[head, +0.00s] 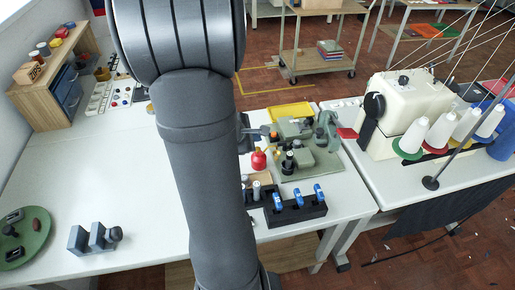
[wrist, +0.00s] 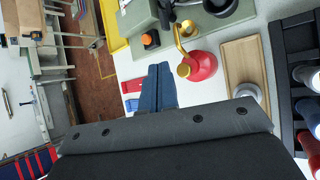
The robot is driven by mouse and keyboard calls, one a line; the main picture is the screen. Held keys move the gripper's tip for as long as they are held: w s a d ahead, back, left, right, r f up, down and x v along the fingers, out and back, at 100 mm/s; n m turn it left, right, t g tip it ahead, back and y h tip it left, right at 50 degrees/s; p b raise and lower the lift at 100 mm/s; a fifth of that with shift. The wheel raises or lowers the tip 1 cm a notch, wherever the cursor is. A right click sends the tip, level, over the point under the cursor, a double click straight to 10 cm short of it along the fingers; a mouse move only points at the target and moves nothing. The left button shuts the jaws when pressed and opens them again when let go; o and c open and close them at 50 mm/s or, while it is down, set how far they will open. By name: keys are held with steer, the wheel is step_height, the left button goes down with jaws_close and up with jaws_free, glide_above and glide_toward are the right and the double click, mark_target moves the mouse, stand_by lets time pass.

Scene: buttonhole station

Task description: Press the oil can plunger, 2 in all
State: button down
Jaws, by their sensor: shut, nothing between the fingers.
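The red oil can (head: 258,160) stands upright on the white table, just right of my arm in the head view. In the wrist view the oil can (wrist: 204,67) has a brass spout and a round brass part, and lies to the right of my fingertips. My gripper (wrist: 159,68) is shut and empty, its two fingers side by side. The fingers are apart from the can in the wrist view. In the head view my gripper (head: 264,131) shows beside my forearm, above the can in the picture; the rest of it is hidden.
A green machine (head: 300,145) stands close behind the can, with a yellow tray (head: 290,111) beyond. A black rack (head: 296,211) holds blue-marked bottles in front. A wooden board (wrist: 243,66) lies beside the can. The table's left part is mostly clear.

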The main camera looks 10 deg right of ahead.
mark_target(258, 150)
steer(key=shift+r, duration=1.6)
stand_by(1.2)
step_height(258, 150, up, 4)
steer(key=shift+f, duration=0.1)
stand_by(0.3)
steer(key=shift+f, duration=0.1)
steer(key=shift+f, duration=4.35)
steer(key=shift+f, duration=0.4)
